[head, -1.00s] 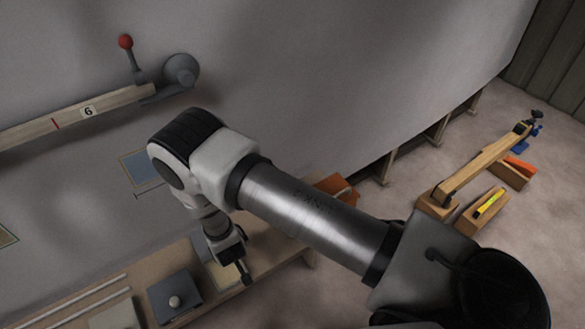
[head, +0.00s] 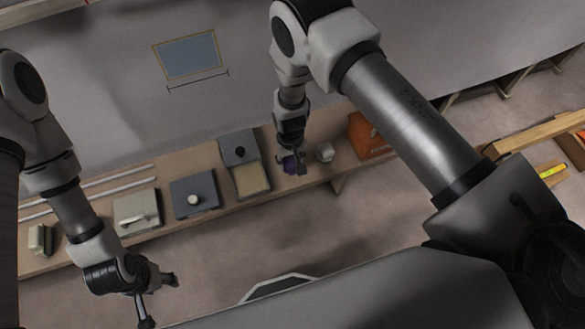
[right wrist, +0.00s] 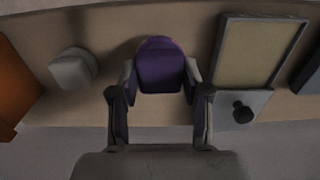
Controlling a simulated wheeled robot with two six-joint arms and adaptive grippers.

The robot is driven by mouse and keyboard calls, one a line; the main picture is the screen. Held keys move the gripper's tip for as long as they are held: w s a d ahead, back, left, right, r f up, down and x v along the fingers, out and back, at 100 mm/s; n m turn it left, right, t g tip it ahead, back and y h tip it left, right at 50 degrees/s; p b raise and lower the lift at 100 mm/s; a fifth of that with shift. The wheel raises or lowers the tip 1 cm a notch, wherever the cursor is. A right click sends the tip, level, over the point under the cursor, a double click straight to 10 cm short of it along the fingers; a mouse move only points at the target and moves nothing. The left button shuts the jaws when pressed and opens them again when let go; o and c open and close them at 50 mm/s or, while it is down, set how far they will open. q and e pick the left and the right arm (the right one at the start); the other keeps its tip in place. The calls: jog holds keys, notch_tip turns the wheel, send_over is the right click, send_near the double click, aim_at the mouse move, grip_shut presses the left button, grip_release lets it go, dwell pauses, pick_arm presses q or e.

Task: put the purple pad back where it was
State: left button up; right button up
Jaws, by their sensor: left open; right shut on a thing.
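The purple pad (head: 290,165) is between the fingers of my right gripper (head: 293,160), at the bench to the right of the open box. In the right wrist view the pad (right wrist: 160,70) sits between both fingertips, which press on its sides. I cannot tell whether it touches the bench. My left gripper (head: 158,293) is open and empty, low at the left, in front of the bench edge. No marked place for the pad can be made out.
A shallow box with a tan inside (head: 252,180) and a grey lid with a black knob (head: 239,148) lie left of the pad. A pale block (head: 325,152) and an orange box (head: 366,138) stand right. Further left is a grey box with a pale knob (head: 193,198).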

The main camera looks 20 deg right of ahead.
aim_at(291, 159)
jog(key=shift+w+d+f+b, duration=0.2)
jog(key=shift+w+b, duration=0.15)
jog(key=shift+w, duration=0.2)
jog(key=shift+w+d+f+b, duration=0.1)
jog(key=shift+w+d+b, duration=0.1)
jog(key=shift+w+b, duration=0.25)
notch_tip(291, 159, down, 3)
jog(key=b, duration=0.2)
jog(key=shift+w+d+f+b, duration=0.1)
jog(key=shift+w+f+b, duration=0.1)
jog(key=shift+b, duration=0.15)
jog(key=shift+r, duration=0.2)
jog(key=shift+c, duration=0.4)
pick_arm(q)
notch_tip(291, 159, down, 6)
jog(key=shift+a+r, duration=0.1)
jog(key=shift+a, duration=0.05)
pick_arm(e)
jog(key=o, duration=1.2)
jog(key=shift+f, duration=0.15)
jog(key=shift+c, duration=0.2)
